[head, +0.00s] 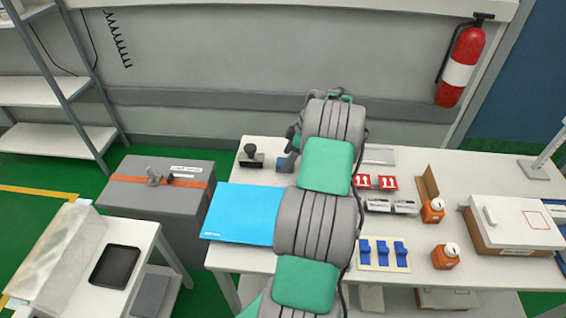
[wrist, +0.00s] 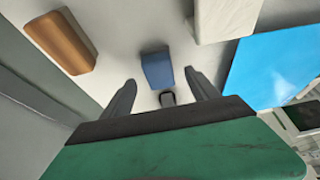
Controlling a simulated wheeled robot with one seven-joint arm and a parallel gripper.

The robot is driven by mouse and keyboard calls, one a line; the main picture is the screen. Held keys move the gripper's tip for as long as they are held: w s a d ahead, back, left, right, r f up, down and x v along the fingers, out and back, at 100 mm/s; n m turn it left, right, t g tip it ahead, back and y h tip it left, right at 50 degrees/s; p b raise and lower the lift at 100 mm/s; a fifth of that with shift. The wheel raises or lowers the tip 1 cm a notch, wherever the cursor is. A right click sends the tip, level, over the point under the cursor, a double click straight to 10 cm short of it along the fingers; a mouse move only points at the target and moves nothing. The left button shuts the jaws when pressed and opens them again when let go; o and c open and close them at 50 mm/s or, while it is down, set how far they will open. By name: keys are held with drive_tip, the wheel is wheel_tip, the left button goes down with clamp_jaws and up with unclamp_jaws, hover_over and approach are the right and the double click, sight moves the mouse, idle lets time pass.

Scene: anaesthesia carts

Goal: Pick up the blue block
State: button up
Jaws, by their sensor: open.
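The blue block (wrist: 157,69) stands on the white table, ahead of my gripper in the wrist view. My gripper (wrist: 160,80) is open and empty, with one finger to the left and one to the right of the block's lower part in the picture. The fingers do not appear to touch it; how far it lies beyond the tips I cannot tell. In the head view the block (head: 284,163) is a small dull blue patch, partly hidden by my gripper and arm.
A bright blue sheet (head: 242,213) lies on the table (head: 400,275), left of my arm. A black stamp (head: 250,156) stands at the back left. In the wrist view, a brown block (wrist: 62,42) and a white block (wrist: 226,18) flank the blue block, with bare table between.

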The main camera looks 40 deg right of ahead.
drive_tip(key=x, duration=0.3)
drive_tip(key=c, duration=1.5)
drive_tip(key=shift+o, duration=0.2)
drive_tip(key=shift+r, duration=0.1)
drive_tip(key=shift+r, duration=0.25)
wheel_tip(320, 180, up, 3)
drive_tip(key=shift+s+f+b, duration=0.1)
drive_tip(key=shift+s+b, duration=0.05)
drive_tip(key=shift+b, duration=0.5)
drive_tip(key=s+a+r+b, duration=0.3)
drive_tip(key=s+a+r, duration=0.4)
drive_tip(key=s+r, duration=0.2)
drive_tip(key=s, duration=0.2)
drive_tip(key=shift+s+r, duration=0.25)
drive_tip(key=shift+s, duration=0.15)
drive_tip(key=shift+a, duration=0.15)
